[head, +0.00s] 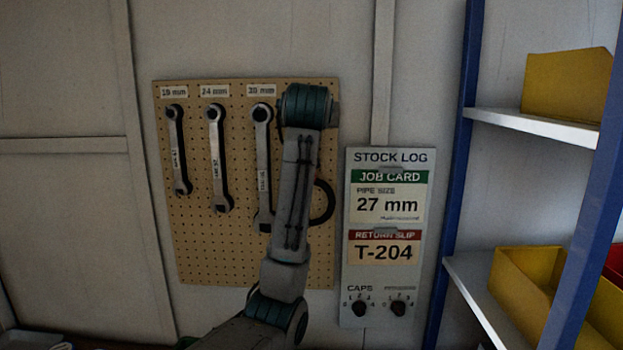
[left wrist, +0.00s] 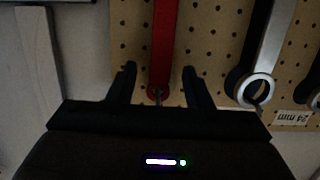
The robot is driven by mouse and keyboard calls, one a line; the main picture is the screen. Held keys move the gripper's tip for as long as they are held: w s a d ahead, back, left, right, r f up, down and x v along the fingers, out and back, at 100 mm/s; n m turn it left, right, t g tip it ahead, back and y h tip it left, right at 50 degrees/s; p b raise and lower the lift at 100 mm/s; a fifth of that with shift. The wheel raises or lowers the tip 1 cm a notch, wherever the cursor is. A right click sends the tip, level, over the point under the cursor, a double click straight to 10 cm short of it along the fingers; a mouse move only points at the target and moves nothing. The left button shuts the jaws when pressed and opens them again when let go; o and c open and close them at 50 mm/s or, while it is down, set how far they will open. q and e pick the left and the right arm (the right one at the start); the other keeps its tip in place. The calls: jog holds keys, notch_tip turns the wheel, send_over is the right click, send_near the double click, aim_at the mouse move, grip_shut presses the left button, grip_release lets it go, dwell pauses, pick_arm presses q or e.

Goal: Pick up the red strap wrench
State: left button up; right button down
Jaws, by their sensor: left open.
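The red strap wrench (left wrist: 162,45) hangs on the pegboard in the left wrist view, its handle running down from the top edge to a holed end. My left gripper (left wrist: 159,69) is open, with one finger on each side of the handle and visible gaps between. In the head view my arm hides the red handle and the gripper's fingers. Only a black loop (head: 325,203), apparently the wrench's strap, shows to the right of the arm. My right gripper is not in view.
The pegboard (head: 240,255) carries metal wrenches; the nearest (left wrist: 263,50) hangs just right of my gripper in the wrist view. A stock log panel (head: 385,155) is right of the board. Farther right stands a blue-framed shelf (head: 460,140) with yellow bins (head: 565,85).

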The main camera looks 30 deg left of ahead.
pick_arm(q)
jog(key=shift+w+a+f, duration=0.15)
jog(key=shift+w, duration=0.1)
grip_shut()
